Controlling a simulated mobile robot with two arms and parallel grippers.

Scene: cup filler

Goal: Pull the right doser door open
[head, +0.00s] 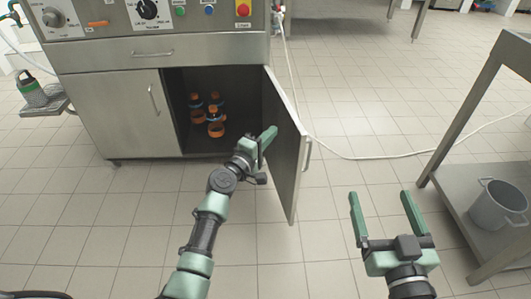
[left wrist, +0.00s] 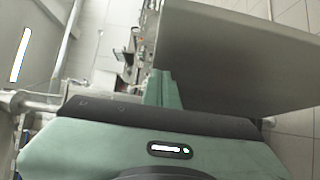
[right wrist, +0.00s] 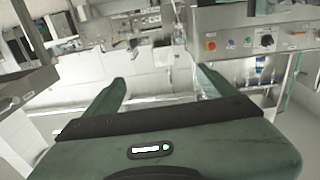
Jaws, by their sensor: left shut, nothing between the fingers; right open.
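The right doser door (head: 287,146) stands open, swung out from the steel cabinet, with its handle (head: 307,154) on the side facing right. My left gripper (head: 270,134) is shut and empty at the inner face of the door; I cannot tell whether it touches it. In the left wrist view the door (left wrist: 235,55) fills the upper right, beside the shut fingers (left wrist: 162,88). My right gripper (head: 384,212) is open and empty over the floor to the right of the door. Its two spread fingers also show in the right wrist view (right wrist: 163,90).
The left door (head: 118,115) is shut. A steel table (head: 478,150) with a grey pot (head: 497,206) on its lower shelf stands at right. A white cable (head: 375,157) crosses the floor, which is otherwise clear.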

